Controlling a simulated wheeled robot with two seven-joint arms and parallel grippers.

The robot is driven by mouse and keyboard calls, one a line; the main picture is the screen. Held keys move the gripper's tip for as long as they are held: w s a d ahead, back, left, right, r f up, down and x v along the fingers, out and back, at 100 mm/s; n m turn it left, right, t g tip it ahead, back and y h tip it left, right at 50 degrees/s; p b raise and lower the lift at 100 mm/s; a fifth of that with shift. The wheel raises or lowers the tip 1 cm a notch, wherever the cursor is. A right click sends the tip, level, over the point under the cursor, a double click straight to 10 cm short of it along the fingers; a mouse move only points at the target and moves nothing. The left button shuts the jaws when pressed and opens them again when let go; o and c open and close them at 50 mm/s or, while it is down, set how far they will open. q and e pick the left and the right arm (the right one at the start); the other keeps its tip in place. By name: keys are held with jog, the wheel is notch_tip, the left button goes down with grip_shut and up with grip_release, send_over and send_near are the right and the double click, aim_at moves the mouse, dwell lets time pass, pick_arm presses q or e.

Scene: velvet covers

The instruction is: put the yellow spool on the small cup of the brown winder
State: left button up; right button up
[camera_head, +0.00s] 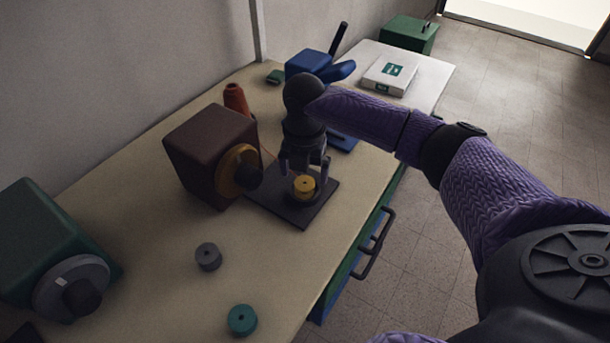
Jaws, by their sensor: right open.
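The brown winder (206,140) stands on the table, with an ochre disc (230,168) and dark hub on its front and a dark base plate (311,213) beside it. The yellow spool (304,189) is upright over the plate, its flat top and centre hole showing. The small cup cannot be made out; the spool covers what is under it. My right gripper (305,172) points down just over the spool, open, its fingers on either side. I cannot tell whether they touch it. My left gripper is not in view.
A grey spool (208,257) and a teal spool (242,320) lie in front. A green winder (45,245) stands at left. An orange-red cone (235,100) is behind the brown winder; a blue machine (308,62) and white box (390,75) are farther back.

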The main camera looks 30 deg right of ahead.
aim_at(304, 183)
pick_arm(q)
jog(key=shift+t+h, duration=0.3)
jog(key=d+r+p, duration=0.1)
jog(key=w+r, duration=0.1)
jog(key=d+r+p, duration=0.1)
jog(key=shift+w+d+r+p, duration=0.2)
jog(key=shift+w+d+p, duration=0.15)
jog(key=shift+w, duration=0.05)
pick_arm(e)
notch_tip(304, 183, up, 9)
